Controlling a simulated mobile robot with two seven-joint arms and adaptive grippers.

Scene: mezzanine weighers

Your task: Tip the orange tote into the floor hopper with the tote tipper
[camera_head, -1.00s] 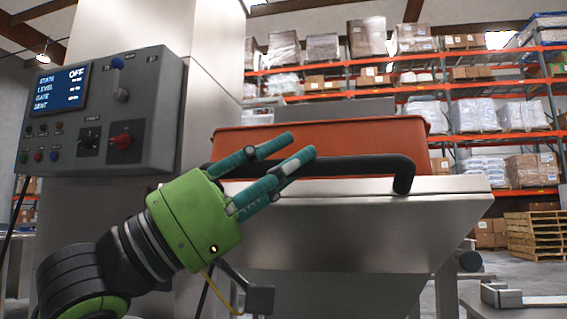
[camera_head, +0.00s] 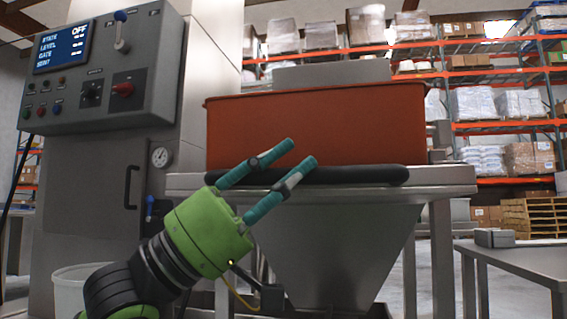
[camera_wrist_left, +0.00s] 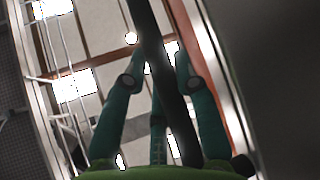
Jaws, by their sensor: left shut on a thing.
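The orange tote (camera_head: 318,125) sits upright on a steel ledge (camera_head: 440,178) in the head view; its inside is hidden. A black handle bar (camera_head: 365,175) runs across the front of the tote. My left gripper (camera_head: 292,152) is shut on this bar, with its green fingers around it. The wrist view shows the bar (camera_wrist_left: 150,30) passing between the fingers of my left gripper (camera_wrist_left: 160,75). A tapered steel hopper body (camera_head: 335,250) stands below the ledge; its opening is not visible. My right gripper is out of view.
A grey control box (camera_head: 100,75) with a display reading OFF, levers and knobs is on the left. A steel table (camera_head: 525,260) stands at right. A white bucket (camera_head: 80,285) is at lower left. Racks with pallets fill the back.

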